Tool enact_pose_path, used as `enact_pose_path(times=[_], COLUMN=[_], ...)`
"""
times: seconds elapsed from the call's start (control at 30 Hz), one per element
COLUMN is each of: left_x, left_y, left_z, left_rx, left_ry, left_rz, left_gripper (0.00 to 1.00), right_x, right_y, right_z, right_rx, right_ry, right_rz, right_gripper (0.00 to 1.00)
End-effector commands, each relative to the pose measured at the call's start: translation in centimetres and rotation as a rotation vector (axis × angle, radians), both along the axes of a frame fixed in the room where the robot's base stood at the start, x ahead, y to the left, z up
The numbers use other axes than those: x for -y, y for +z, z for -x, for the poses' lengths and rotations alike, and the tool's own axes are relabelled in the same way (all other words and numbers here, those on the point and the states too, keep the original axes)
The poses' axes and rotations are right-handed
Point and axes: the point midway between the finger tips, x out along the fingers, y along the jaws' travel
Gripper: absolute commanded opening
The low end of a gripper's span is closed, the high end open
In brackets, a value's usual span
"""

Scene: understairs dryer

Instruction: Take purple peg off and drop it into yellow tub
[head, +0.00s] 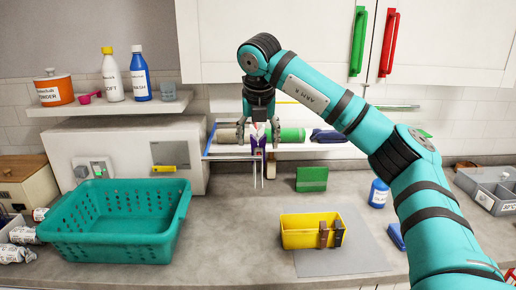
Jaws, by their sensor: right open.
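The purple peg (258,142) is clipped at the front of a rack (222,156) with thin bars below the wall cupboards. My right gripper (257,133) is open and points down just above the peg, with a finger on each side. I cannot tell whether the fingers touch it. The yellow tub (297,236) stands on a grey mat on the worktop, to the right of and below the peg. A brown peg (323,236) and a dark peg (339,233) sit on the tub's front right rim. My left gripper is not in view.
Rolled cloths, one green (293,135) and one beige (234,137), lie close beside the gripper. A teal basket (115,240) fills the left worktop. A green block (311,179) stands behind the tub. A blue bottle (378,193) stands right. Worktop between basket and tub is clear.

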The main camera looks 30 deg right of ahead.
Motion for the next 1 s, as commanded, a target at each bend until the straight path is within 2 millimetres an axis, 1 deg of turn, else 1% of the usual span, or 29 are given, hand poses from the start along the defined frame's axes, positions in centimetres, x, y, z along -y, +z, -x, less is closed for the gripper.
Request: enact_pose_path(times=[0.03, 0.1, 0.23, 0.33, 0.5, 0.57, 0.83, 0.87, 1.0], left_x=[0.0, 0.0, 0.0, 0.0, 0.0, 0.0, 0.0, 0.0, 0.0], left_y=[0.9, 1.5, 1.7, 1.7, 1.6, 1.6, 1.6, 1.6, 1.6], left_z=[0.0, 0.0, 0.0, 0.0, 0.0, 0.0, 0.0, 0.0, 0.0], left_rx=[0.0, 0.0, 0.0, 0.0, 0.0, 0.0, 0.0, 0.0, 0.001], left_ry=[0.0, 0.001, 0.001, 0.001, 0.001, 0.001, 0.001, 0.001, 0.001], left_rz=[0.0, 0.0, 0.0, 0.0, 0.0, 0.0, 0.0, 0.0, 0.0], left_gripper=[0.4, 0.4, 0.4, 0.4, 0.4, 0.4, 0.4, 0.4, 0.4], right_x=[0.4, 0.7, 0.9, 1.0, 0.9, 0.9, 0.9, 0.9, 0.9], right_y=[-0.4, -1.3, -2.8, -3.3, -3.4, -3.4, -3.3, -3.3, -3.3], right_z=[-0.3, -0.7, -1.2, -1.3, -1.4, -1.4, -1.4, -1.4, -1.4], right_rx=[-0.005, -0.004, -0.001, -0.001, 0.0, 0.0, 0.0, 0.0, 0.0], right_ry=[-0.003, -0.002, 0.0, 0.0, 0.0, 0.0, 0.0, 0.0, 0.0], right_rz=[0.0, 0.001, 0.0, -0.001, 0.0, 0.0, 0.0, 0.0, -0.001], right_gripper=[0.64, 0.64, 0.64, 0.64, 0.64, 0.58, 0.23, 0.21, 0.21])
